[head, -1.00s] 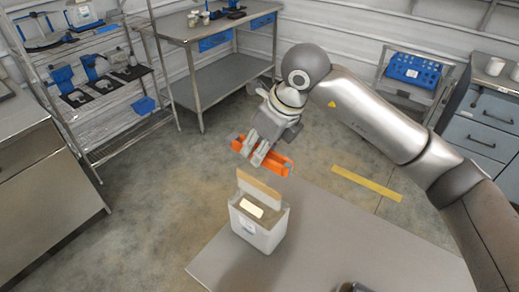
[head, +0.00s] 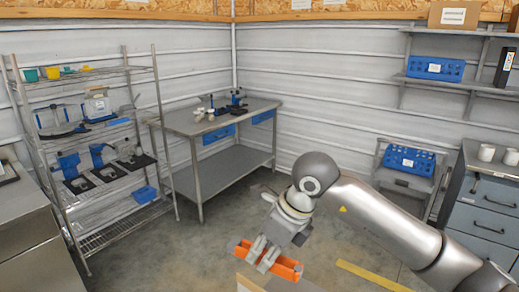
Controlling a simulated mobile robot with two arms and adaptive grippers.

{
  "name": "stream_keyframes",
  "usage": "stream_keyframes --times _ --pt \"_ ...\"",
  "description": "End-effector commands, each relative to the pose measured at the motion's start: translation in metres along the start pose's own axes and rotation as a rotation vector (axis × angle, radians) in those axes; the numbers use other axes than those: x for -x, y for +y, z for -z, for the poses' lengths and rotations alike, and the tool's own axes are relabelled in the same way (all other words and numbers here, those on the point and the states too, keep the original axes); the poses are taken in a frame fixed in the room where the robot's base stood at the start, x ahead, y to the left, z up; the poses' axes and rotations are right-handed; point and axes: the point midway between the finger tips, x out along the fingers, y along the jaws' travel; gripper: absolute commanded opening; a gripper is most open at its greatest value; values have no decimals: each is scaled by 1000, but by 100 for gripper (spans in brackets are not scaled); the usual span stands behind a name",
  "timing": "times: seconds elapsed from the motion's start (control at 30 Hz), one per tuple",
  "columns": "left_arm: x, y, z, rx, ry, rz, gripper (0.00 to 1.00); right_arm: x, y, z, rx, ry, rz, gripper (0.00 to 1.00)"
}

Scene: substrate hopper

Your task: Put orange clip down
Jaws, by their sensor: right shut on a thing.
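The orange clip (head: 288,268) is a long orange piece low in the middle of the head view. My right gripper (head: 263,262) is shut on it, with the grey fingers across its middle and orange showing on both sides. The clip is held in the air above the near table, close to the top of a tan flap (head: 247,284) at the bottom edge. The container below that flap is out of view. My left gripper is not in view.
A steel workbench (head: 190,124) stands at the back, with wire shelving (head: 110,184) on the left. A grey drawer cabinet (head: 484,218) is at the right. Blue bins (head: 410,160) sit on a rack and wall shelf. A yellow strip (head: 370,275) marks the open floor.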

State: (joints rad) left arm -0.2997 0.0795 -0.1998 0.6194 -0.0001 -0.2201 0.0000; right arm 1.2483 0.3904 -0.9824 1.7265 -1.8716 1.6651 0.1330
Motion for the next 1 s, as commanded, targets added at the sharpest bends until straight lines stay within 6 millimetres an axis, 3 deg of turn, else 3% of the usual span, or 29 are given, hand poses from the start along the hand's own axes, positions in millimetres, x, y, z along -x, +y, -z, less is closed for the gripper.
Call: stream_keyframes --times 0.5,1.0 --pt "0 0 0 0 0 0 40 -13 3 85 634 10 -267 7" --pt "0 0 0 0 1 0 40 -13 18 175 1342 19 -561 7"
